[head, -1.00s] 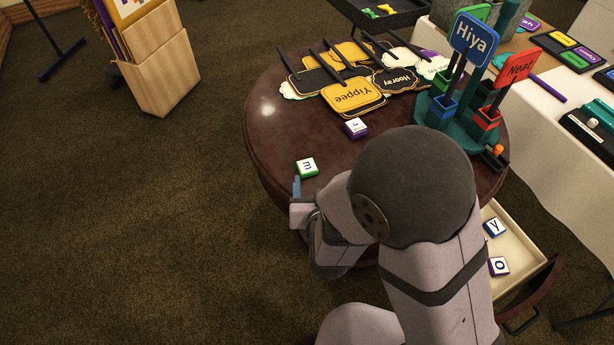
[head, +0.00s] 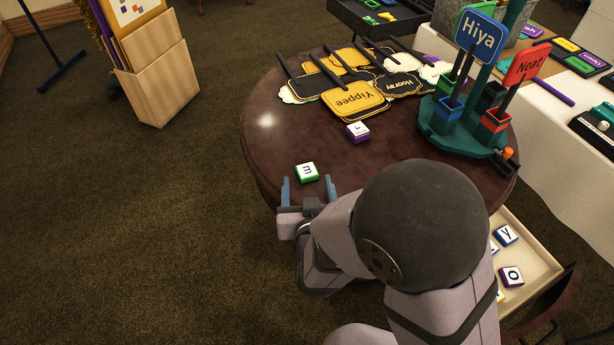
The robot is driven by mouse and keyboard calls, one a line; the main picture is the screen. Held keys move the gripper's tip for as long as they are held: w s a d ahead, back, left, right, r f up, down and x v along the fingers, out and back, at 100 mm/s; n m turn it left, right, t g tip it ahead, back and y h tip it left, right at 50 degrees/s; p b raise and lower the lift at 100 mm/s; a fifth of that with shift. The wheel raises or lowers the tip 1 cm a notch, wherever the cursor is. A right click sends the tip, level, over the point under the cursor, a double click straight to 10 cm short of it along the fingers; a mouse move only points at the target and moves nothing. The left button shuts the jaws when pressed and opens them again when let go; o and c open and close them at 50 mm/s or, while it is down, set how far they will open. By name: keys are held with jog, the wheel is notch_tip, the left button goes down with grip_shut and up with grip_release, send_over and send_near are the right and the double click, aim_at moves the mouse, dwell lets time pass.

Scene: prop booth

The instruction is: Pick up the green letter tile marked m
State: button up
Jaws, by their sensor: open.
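The green letter tile marked m (head: 307,173) lies flat on the round dark table (head: 215,130) near its left front edge, with its white lettered face up. My gripper (head: 308,190) is at the table's front edge, just on the near side of the tile. Its two blue fingers are spread apart and point toward the tile, with nothing between them. The tile looks slightly beyond the fingertips; I cannot tell the height between them.
A purple letter tile (head: 357,131) lies behind and right of the green one. Paddle signs (head: 352,98) cover the table's back. A green stand (head: 452,137) holds the Hiya and Neat signs at right. An open drawer (head: 541,262) with several tiles is at lower right.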

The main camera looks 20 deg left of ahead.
aim_at(306, 171)
jog(key=shift+w, duration=0.1)
jog(key=shift+x, duration=2.6)
jog(key=shift+f, duration=0.1)
jog(key=c, duration=1.2)
